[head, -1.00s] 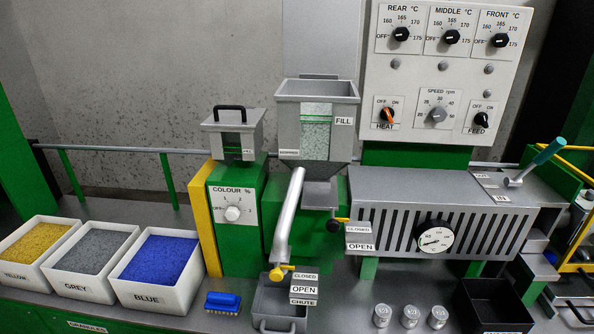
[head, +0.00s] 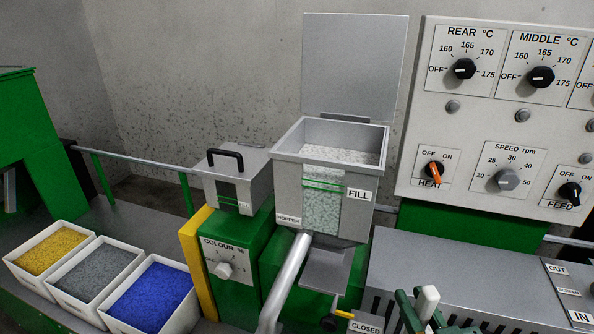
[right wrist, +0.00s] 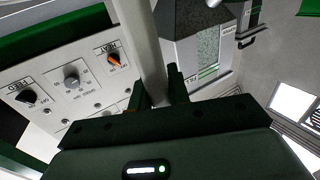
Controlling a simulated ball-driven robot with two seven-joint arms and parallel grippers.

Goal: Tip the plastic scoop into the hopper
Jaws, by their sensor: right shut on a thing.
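The grey hopper (head: 284,178) stands in the middle of the head view with its lid (head: 353,65) raised upright. Pale granules (head: 340,154) show in its open top and behind its front window with green lines. My right gripper (head: 428,312) is low at the bottom right of the head view, below and right of the hopper. It is shut on a long pale bar, probably the plastic scoop's handle, seen between the fingers in the right wrist view (right wrist: 142,45). The scoop's bowl is out of sight, so its load and tilt cannot be told. My left gripper is not in view.
White bins of yellow (head: 50,250), grey (head: 97,275) and blue granules (head: 150,297) stand at lower left. A lidded colour box (head: 231,175) is left of the hopper. A control panel (head: 490,110) rises on the right, with a grey slotted cover (head: 450,265) below.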

